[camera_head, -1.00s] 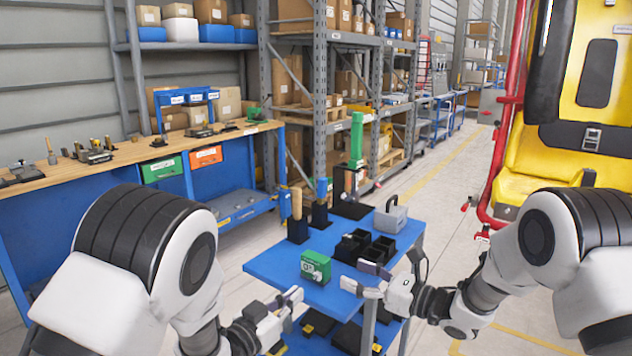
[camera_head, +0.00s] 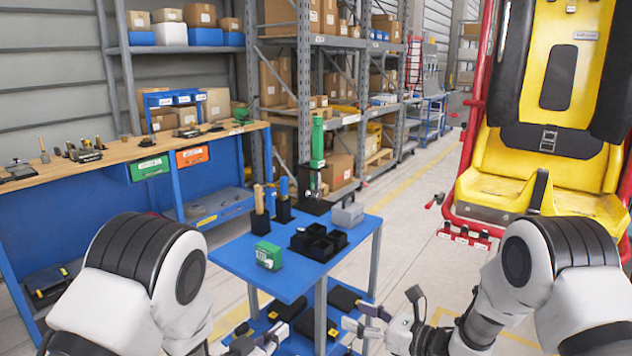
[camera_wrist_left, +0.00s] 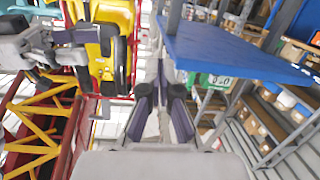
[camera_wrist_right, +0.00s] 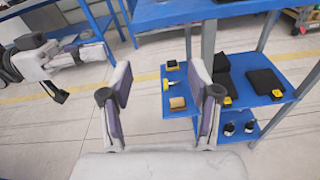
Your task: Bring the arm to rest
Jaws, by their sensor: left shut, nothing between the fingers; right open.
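My left gripper (camera_head: 264,342) is shut and empty, low in the head view, in front of the blue cart's near edge. In the left wrist view its two fingers (camera_wrist_left: 162,100) are close together, with the blue tabletop above them to the right. My right gripper (camera_head: 360,317) is open and empty beside the cart's right front leg, below the tabletop level. In the right wrist view its fingers (camera_wrist_right: 160,98) are spread apart, with floor and the cart's lower shelf behind. Both forearms show in the lower corners of the head view.
The blue cart (camera_head: 240,262) carries a green box (camera_head: 269,255), a black divided tray (camera_head: 318,242) and a grey handled case (camera_head: 347,212). Its lower shelf holds black items. A yellow seat (camera_head: 535,195) in a red frame stands at right. A workbench (camera_head: 110,158) stands left. Floor between cart and seat is clear.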

